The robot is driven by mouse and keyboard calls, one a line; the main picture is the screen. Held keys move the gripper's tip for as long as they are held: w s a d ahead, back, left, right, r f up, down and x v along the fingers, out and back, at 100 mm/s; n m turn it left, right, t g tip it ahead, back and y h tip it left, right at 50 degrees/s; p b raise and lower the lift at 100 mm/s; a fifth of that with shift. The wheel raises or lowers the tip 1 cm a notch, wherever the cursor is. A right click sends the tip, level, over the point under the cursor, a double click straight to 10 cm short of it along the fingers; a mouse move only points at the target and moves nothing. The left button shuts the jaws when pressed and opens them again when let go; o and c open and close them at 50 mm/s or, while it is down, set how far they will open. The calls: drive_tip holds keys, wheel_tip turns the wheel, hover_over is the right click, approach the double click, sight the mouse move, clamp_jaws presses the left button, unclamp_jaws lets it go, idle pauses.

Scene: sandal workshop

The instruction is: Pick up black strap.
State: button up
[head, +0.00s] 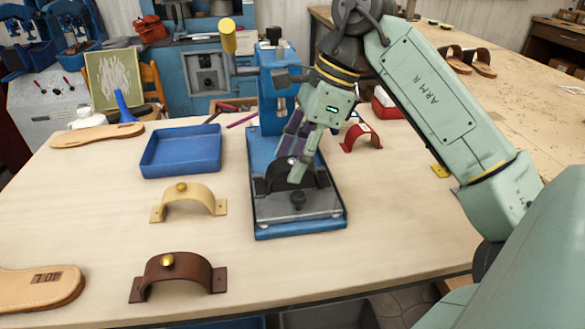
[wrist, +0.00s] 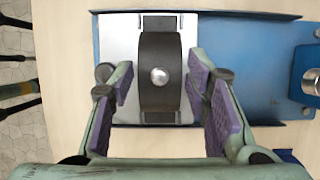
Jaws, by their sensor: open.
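The black strap (head: 279,178) is an arched band standing on the metal plate of the blue press (head: 300,229). In the wrist view the black strap (wrist: 160,97) has a silver round stud at its middle. My gripper (head: 298,172) is at the strap from above and partly hides it in the head view. In the wrist view my gripper (wrist: 160,92) is open, with one purple-padded finger on each side of the strap. A gap shows between each pad and the strap.
A tan strap (head: 188,201) and a brown strap (head: 177,276) stand to the left, with a blue tray (head: 181,151) behind. A red strap (head: 361,136) stands behind right. The press column (head: 278,88) rises close behind my gripper. The table's front right is clear.

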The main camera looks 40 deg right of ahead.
drive_tip(key=shift+w+a+f, duration=0.1)
drive_tip(key=shift+a+f, duration=0.15)
drive_tip(key=shift+f, duration=0.3)
drive_tip(key=shift+c, duration=0.5)
drive_tip(key=c, duration=0.6)
drive_tip(key=shift+r, duration=0.15)
